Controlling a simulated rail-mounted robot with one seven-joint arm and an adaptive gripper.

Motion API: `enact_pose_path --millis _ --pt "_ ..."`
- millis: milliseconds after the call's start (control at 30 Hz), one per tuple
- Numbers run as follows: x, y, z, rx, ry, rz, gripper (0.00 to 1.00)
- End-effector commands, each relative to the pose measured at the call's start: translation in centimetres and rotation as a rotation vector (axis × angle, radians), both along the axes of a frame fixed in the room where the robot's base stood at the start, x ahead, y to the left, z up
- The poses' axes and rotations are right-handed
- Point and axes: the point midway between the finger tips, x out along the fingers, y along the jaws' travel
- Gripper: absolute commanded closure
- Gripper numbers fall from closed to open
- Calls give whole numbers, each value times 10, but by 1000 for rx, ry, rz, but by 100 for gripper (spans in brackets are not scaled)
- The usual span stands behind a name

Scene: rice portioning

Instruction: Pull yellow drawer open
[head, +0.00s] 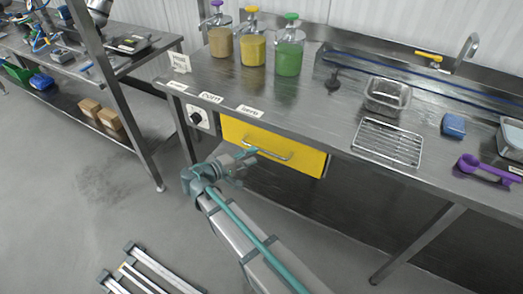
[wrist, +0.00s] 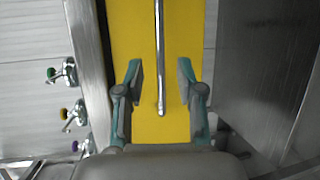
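The yellow drawer (head: 300,155) sits under the steel counter's front edge and looks shut in the head view. Its front fills the middle of the wrist view (wrist: 130,25). A silver bar handle (head: 275,155) runs across the front. In the wrist view the handle (wrist: 160,50) runs lengthwise between my two fingers, with its near end showing. My gripper (head: 250,153) is at the handle's left part in the head view. In the wrist view my gripper (wrist: 160,75) is open, with yellow visible between each finger and the bar. Neither finger appears to touch the bar.
The steel counter (head: 330,105) holds dispensers with yellow (head: 252,50), green (head: 288,58) and tan (head: 221,42) contents, a wire rack (head: 388,142), a metal pan (head: 387,96) and a purple scoop (head: 485,168). A control box with a black knob (head: 197,117) is left of the drawer. The floor in front is mostly open.

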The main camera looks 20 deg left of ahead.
Motion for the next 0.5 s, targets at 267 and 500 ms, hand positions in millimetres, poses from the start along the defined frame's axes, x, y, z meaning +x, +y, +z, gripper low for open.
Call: enact_pose_path --millis 267,500 --pt "37 -25 -7 -1 1 -2 63" --pt "51 -34 -11 -1 1 0 63"
